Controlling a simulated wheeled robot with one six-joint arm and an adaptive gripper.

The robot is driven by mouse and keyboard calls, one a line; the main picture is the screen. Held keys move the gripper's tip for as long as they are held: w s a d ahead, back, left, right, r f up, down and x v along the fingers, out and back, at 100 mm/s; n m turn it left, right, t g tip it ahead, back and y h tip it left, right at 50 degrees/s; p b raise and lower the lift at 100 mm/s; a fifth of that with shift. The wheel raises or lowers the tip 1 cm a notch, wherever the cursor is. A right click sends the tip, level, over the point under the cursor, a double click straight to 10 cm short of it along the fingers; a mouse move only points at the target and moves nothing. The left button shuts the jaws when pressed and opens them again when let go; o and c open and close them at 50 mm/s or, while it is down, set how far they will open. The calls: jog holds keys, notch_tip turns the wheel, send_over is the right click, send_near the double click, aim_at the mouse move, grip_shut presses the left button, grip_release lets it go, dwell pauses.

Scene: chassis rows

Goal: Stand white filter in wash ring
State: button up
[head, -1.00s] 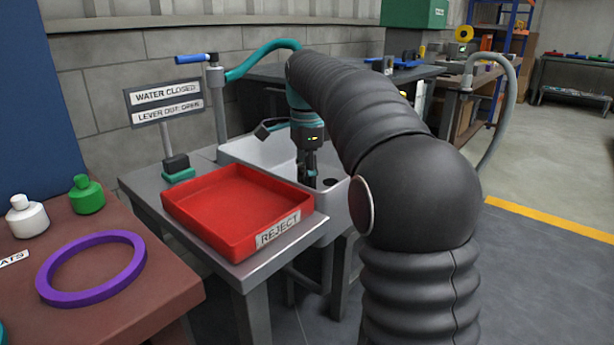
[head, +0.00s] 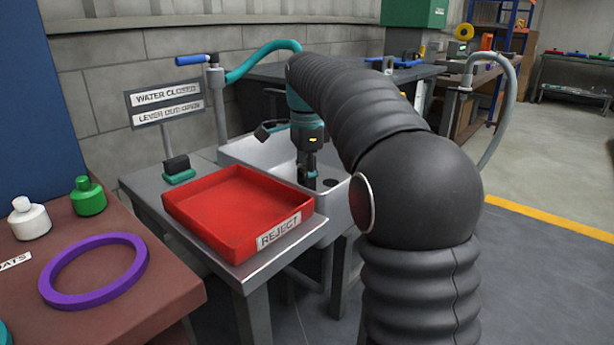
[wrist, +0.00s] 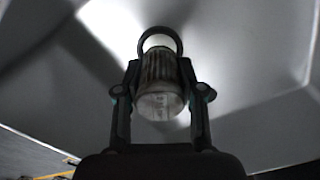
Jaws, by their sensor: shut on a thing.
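My gripper (wrist: 160,100) is shut on a grimy white, pleated filter (wrist: 160,85) in the wrist view, with one finger on each side. A dark ring (wrist: 160,30) shows at the filter's far end, over the pale sink floor. In the head view, my gripper (head: 307,172) points down into the white sink (head: 240,152). The filter and ring cannot be made out there.
A red REJECT tray (head: 235,210) stands left of the sink, with a water sign (head: 165,105) behind it. A teal hose (head: 255,62) arches behind. A purple ring (head: 92,270) and white and green bottles (head: 88,197) are on the brown table.

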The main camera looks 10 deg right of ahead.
jog(key=shift+f+b, duration=0.55)
jog(key=shift+f, duration=1)
jog(key=o, duration=1.2)
jog(key=shift+r, duration=0.1)
notch_tip(320, 180, up, 12)
